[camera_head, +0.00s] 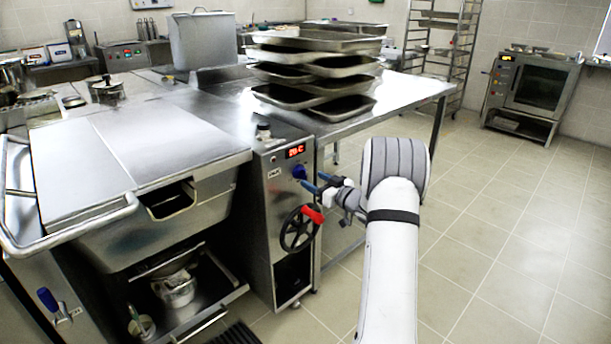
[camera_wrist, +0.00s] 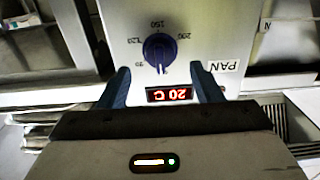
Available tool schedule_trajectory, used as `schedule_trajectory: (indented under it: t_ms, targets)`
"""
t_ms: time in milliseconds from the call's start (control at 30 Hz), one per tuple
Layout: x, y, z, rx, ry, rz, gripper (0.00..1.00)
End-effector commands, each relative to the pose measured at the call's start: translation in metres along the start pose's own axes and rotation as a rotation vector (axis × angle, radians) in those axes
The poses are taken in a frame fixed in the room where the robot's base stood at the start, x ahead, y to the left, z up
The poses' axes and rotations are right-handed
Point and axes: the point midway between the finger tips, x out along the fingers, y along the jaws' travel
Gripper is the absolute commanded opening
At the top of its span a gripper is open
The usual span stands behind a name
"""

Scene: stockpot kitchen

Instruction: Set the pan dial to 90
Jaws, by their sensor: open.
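The pan dial (camera_head: 299,172) is a round blue knob on the steel control panel of the large pan unit. In the wrist view the dial (camera_wrist: 160,49) appears upside down, with numbers around it and a "PAN" label (camera_wrist: 224,66) beside it. I cannot clearly read where its pointer stands. The red display (camera_wrist: 170,93) reads 20 C; it also shows in the head view (camera_head: 296,151). My gripper (camera_wrist: 161,80) is open and empty, its blue fingers either side of the display and short of the dial. In the head view my gripper (camera_head: 309,181) is close to the panel.
A black handwheel with a red handle (camera_head: 312,214) sits below the dial. A steel table (camera_head: 420,92) with stacked trays (camera_head: 318,70) stands behind. The pan unit's lid (camera_head: 125,140) is closed. Open floor lies to the right.

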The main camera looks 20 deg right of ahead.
Motion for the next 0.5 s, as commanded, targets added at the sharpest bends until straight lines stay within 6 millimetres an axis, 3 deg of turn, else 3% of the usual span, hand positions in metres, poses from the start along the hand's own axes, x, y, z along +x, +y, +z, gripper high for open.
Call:
schedule_trajectory:
  t_ms: [200, 500]
  targets:
    - [0.035, 0.0, 0.002, -0.001, 0.0, 0.0, 0.59]
    - [0.049, -0.001, 0.0, 0.001, -0.002, 0.001, 0.59]
